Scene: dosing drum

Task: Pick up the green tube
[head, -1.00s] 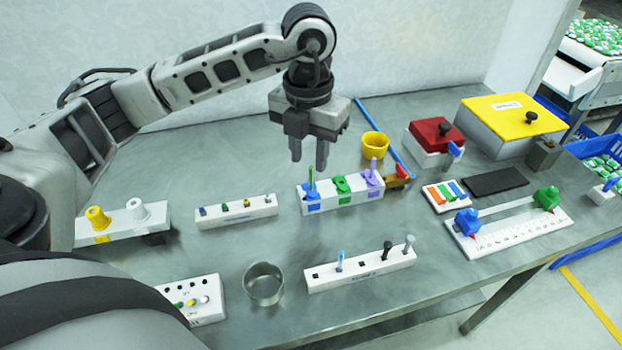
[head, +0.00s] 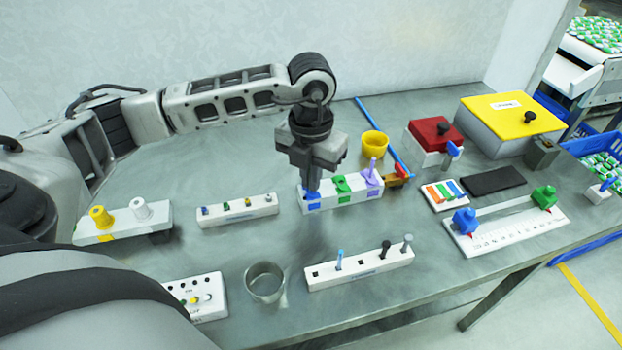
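A white block (head: 330,204) with blue, green and purple labels stands at the middle of the table. My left gripper (head: 312,187) points down at its left slot, over the blue collar. The green tube that stood in this slot is hidden behind my fingers, and I cannot tell whether they are closed on it. A green piece (head: 340,183) sits in the middle slot, and a purple tube (head: 373,165) stands in the right slot. My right gripper is not in view.
A yellow cup (head: 375,144) and a blue rod (head: 385,136) lie behind the block. A white strip with small pegs (head: 237,214) is to the left. In front are a metal beaker (head: 265,283) and a white rack (head: 360,271) with thin sticks.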

